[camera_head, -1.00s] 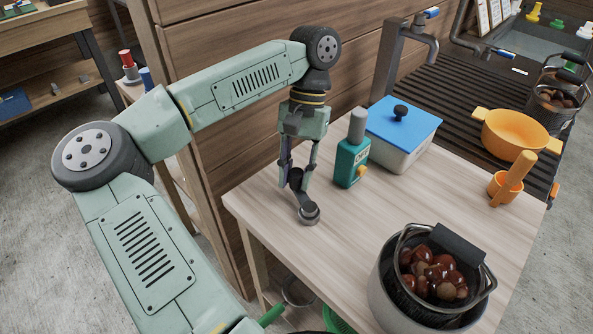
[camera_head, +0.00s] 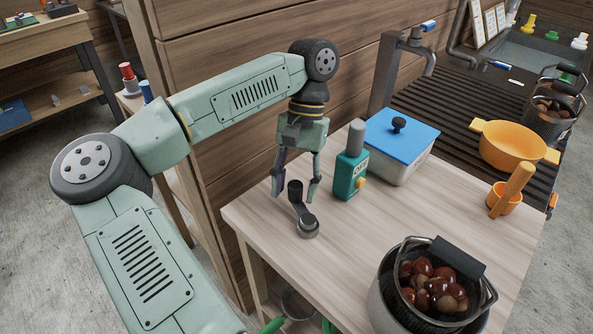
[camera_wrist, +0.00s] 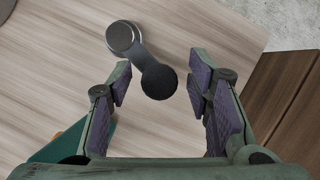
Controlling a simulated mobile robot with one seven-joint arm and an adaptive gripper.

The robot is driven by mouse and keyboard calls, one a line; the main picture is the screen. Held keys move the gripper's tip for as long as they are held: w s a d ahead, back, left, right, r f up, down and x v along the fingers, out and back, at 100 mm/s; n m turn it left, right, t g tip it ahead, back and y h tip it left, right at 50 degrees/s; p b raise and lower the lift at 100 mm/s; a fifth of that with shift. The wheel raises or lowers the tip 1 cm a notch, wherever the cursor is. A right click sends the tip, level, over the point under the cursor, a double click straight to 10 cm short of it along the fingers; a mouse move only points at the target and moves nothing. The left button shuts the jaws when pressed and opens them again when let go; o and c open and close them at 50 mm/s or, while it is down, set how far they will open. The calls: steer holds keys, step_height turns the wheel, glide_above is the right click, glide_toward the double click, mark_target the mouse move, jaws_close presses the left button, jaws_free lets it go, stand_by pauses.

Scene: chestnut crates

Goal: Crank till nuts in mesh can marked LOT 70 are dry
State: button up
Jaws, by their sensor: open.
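A dark grey crank (camera_head: 302,212) stands on the wooden table, its round hub toward the front and its upright knob toward the back. My gripper (camera_head: 296,190) is open, with one finger on each side of the knob. In the wrist view the knob (camera_wrist: 158,82) shows between the spread fingertips, with a gap on both sides. A mesh can (camera_head: 487,298) of shiny brown chestnuts (camera_head: 432,285) sits in a pale pot (camera_head: 385,310) at the table's front right. No lot mark is readable on it. More dark mesh cans (camera_head: 552,115) stand at the far right.
A teal bottle (camera_head: 350,173) stands just right of my gripper. Behind it is a white box with a blue lid (camera_head: 402,130). An orange pot (camera_head: 510,147) and an orange cup (camera_head: 507,200) are on the right. The table's middle is clear.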

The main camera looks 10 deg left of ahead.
steer(key=a+v, duration=0.1)
steer(key=v, duration=1)
steer(key=shift+d+r, duration=0.35)
steer(key=shift+d, duration=0.15)
steer(key=shift+w, duration=0.15)
